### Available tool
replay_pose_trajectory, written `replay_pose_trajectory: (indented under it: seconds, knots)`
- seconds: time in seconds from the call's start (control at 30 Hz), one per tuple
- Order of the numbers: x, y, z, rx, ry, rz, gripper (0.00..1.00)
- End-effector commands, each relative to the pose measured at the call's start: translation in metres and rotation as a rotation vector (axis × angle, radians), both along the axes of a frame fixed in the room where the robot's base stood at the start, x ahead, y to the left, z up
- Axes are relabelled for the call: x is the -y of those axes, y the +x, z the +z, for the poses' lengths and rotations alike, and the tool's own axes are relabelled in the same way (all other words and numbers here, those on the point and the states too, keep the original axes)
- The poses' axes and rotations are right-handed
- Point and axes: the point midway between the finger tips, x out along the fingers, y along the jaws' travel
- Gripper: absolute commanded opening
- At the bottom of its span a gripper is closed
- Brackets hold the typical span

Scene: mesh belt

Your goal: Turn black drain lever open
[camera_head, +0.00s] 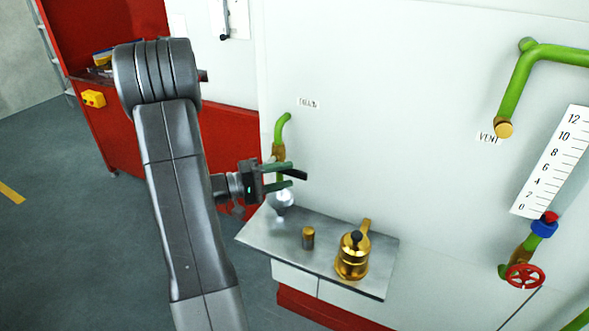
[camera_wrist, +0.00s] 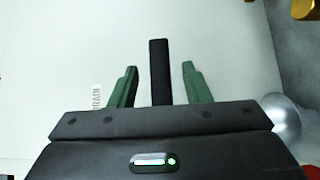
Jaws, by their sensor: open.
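The black drain lever (camera_wrist: 159,72) shows in the wrist view as a dark bar between the two green fingers of my gripper (camera_wrist: 160,68). The fingers are open, with a gap on each side of the lever, and the lever reaches past their tips. In the head view my gripper (camera_head: 284,176) is at the drain valve, with the lever (camera_head: 296,173) sticking out to the right beside the fingertips. The green drain pipe (camera_head: 282,127) and brass fitting (camera_head: 278,150) show above; the valve body is mostly hidden by my gripper.
Below is a metal shelf (camera_head: 345,282) with a brass can (camera_head: 352,262), a small brass-topped cylinder (camera_head: 308,238) and a shiny funnel (camera_head: 282,203). A red handwheel (camera_head: 525,277) and the vent pipe (camera_head: 516,90) are far right. The white wall panel stands close behind the valve.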

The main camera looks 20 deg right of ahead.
Motion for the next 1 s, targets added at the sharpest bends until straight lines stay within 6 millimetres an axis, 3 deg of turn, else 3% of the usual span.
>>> replay_pose_trajectory:
  seconds: [0.3,0.67,0.9,1.0]
  knots:
    - [0.032,-0.003,0.001,0.000,0.001,-0.001,0.44]
    - [0.035,-0.003,0.000,0.000,0.001,0.001,0.44]
    - [0.035,-0.003,0.000,0.000,0.001,0.001,0.00]
    - [0.035,-0.003,0.000,0.000,0.001,0.001,0.00]
